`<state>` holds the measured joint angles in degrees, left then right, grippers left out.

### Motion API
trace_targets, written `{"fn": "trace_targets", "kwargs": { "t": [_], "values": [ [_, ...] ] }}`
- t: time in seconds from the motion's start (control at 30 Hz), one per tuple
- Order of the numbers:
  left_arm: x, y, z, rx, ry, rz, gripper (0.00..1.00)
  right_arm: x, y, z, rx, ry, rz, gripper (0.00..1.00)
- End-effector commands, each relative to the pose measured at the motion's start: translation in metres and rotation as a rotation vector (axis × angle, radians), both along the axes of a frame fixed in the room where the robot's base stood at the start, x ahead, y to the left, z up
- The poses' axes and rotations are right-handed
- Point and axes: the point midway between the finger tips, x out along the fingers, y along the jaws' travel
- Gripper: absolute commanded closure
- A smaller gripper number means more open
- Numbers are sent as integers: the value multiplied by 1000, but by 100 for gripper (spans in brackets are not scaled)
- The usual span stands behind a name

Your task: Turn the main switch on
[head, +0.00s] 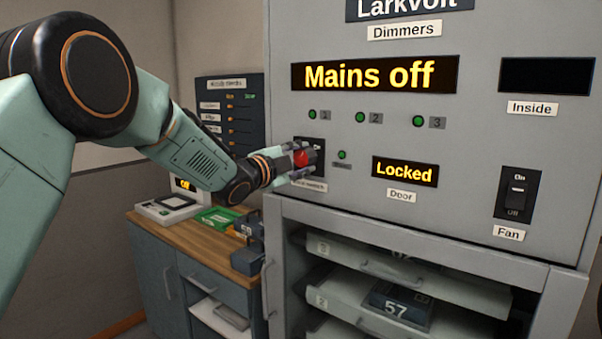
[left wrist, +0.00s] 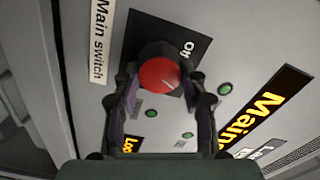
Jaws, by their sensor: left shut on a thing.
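The main switch is a red round knob (head: 304,158) on a black plate at the left of the grey dimmer cabinet (head: 330,215). My left gripper (head: 300,160) is at the knob, with its fingers on either side of it. In the left wrist view the knob (left wrist: 160,75) sits between the two fingertips (left wrist: 160,88), and the gripper is shut on it. The label "Main switch" (left wrist: 100,40) and the word "Off" are readable there. The display (head: 375,75) reads "Mains off". My right gripper is not in view.
A "Locked" door display (head: 404,172) and a fan switch (head: 517,193) are to the right of the knob. Several green lamps (head: 360,117) sit above. Below are open shelves with a dimmer module marked 57 (head: 395,308). A wooden-topped bench (head: 190,240) stands at the left.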

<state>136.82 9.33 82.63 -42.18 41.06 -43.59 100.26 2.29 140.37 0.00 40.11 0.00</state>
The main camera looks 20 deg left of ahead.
Motion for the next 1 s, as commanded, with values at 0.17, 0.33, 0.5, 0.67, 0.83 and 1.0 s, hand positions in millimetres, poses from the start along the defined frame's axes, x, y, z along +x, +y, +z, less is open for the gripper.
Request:
{"fn": "trace_targets", "kwargs": {
  "t": [0.17, 0.33, 0.5, 0.67, 0.83, 1.0],
  "values": [
    [0, 0, -4, 130, -48, 1, 89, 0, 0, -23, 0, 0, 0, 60],
    [0, 0, -3, 226, -84, 1, 89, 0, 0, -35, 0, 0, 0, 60],
    [0, 0, -3, 290, -106, 0, 89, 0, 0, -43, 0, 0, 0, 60],
    [0, 0, -2, 324, -119, 0, 89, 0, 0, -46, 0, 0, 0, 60],
    [0, 0, -1, 338, -123, 0, 89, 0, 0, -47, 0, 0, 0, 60],
    [0, 0, -1, 339, -123, 0, 89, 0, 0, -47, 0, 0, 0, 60]
  ]
}}
